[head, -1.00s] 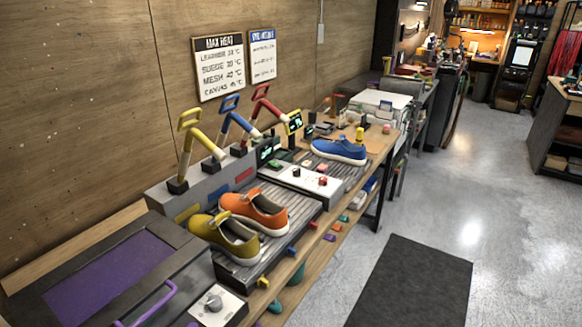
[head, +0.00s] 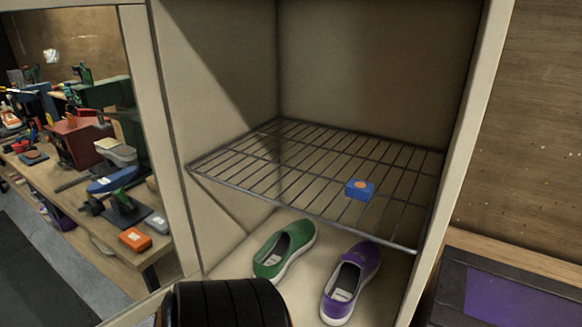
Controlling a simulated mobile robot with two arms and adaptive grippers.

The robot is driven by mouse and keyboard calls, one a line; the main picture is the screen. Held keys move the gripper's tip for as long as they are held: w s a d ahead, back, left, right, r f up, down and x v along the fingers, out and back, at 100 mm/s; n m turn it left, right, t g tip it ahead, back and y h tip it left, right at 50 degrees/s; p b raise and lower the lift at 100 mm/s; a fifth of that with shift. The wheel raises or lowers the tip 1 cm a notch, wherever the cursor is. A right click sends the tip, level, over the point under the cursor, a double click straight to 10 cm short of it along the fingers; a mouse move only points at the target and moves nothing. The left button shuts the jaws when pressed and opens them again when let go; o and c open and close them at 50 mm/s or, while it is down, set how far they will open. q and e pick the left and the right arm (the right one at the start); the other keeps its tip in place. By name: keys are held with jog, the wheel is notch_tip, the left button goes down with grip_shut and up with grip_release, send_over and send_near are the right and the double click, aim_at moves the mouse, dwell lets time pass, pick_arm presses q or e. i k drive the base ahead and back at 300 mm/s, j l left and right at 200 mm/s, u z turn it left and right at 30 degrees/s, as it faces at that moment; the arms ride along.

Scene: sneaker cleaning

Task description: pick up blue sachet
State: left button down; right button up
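The blue sachet (head: 360,190) is a small blue block with an orange spot on top. It lies on the wire rack (head: 235,172) inside an open beige cabinet (head: 228,60), towards the rack's right side. Neither of my grippers shows in the head view. A dark, ribbed rounded shape at the bottom edge hides part of the cabinet's lower front.
Below the rack, a green shoe (head: 284,248) and a purple shoe (head: 350,283) stand on the cabinet floor. The cabinet's side walls bound the opening. A cluttered workbench (head: 85,235) is at left; a purple-topped unit (head: 520,300) is at lower right.

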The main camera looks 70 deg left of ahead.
aim_at(358, 190)
jog(key=u, duration=1.75)
